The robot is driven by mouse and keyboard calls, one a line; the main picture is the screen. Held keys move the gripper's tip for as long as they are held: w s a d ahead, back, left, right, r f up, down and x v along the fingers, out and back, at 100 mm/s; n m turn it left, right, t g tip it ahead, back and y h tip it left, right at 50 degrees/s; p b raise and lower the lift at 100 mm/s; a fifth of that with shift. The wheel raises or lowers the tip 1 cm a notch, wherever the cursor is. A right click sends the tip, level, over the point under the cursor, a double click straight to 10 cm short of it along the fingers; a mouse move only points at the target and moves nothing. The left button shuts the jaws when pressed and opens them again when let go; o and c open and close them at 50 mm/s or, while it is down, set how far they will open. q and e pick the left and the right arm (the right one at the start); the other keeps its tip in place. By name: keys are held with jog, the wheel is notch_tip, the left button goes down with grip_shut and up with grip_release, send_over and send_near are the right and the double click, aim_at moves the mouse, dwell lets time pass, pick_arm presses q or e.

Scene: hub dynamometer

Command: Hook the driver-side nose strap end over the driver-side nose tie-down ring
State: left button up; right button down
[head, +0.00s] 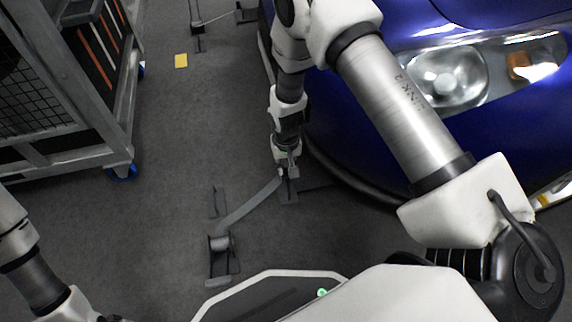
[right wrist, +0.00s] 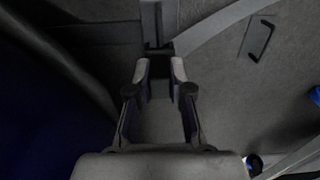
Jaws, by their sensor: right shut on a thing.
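My right gripper (head: 287,167) is low over the floor beside the blue car's front corner, shut on the end of a grey strap (head: 250,207). The strap runs from a floor reel (head: 220,243) up to the fingers. In the right wrist view the fingertips (right wrist: 160,70) point at a small dark fitting, and the strap (right wrist: 218,27) leaves to the upper right. A dark floor plate (head: 289,196), seemingly the tie-down ring's base, lies just below the gripper. The ring itself is too dark and hidden to make out; I cannot tell whether the hook touches it. Only my left forearm shows.
The blue car's nose (head: 480,125) fills the right, close to my right arm. A wheeled metal cart (head: 122,158) stands at the left. A dark bracket (head: 216,202) lies on the floor near the reel.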

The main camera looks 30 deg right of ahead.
jog(key=shift+f, duration=0.15)
jog(key=shift+f+b, duration=0.6)
jog(key=shift+f, duration=0.95)
jog(key=c, duration=1)
grip_release()
notch_tip(320, 180, up, 12)
jog(key=shift+r, duration=0.1)
